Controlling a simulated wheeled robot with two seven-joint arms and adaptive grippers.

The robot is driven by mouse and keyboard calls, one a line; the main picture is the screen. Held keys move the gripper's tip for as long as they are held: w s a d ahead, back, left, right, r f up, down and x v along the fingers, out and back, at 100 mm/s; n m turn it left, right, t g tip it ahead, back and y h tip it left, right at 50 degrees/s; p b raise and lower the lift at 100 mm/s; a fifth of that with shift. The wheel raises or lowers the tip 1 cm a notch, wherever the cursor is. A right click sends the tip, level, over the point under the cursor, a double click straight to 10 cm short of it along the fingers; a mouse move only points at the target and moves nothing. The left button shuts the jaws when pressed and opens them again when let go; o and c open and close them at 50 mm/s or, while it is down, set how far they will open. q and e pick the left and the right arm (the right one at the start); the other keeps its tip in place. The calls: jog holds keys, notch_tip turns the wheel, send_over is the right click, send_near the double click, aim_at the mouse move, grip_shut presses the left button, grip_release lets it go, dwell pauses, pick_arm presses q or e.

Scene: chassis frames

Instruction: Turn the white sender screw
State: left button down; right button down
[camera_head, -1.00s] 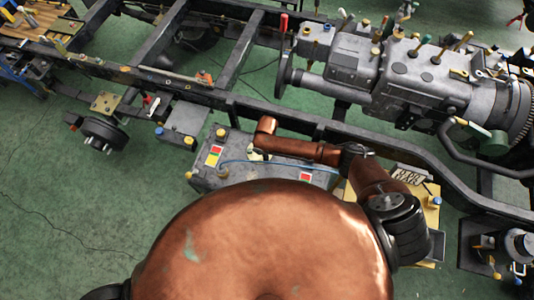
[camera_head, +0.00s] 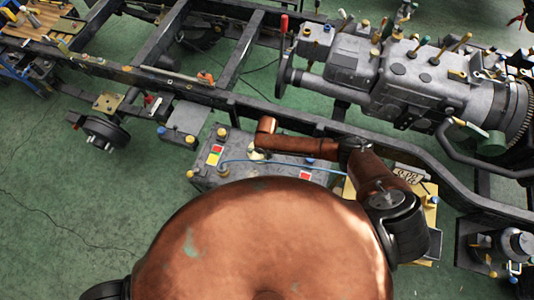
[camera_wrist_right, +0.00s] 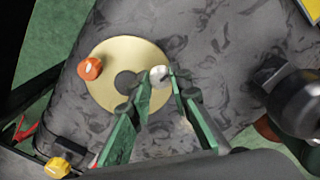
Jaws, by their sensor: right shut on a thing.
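The white sender screw (camera_wrist_right: 160,74) shows in the right wrist view as a small pale knob at the right side of a round brass plate (camera_wrist_right: 105,60). The plate lies on a grey mottled top. My right gripper (camera_wrist_right: 161,82) has its two green fingers on either side of the screw and is shut on it. In the head view my right gripper (camera_head: 258,154) reaches down onto a grey box (camera_head: 205,180) with coloured labels; the screw is hidden there by my arm. My left gripper is out of view.
An orange knob (camera_wrist_right: 90,68) stands at the plate's left edge. A yellow knob (camera_wrist_right: 58,167) is at the lower left. In the head view a dark chassis rail (camera_head: 290,118) runs behind the box, with a grey gearbox (camera_head: 400,85) beyond it. Green floor lies open at left.

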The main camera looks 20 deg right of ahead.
jog(key=shift+n, duration=0.4)
jog(key=c, duration=1.8)
grip_release()
jog(key=shift+o, duration=0.2)
notch_tip(320, 180, up, 12)
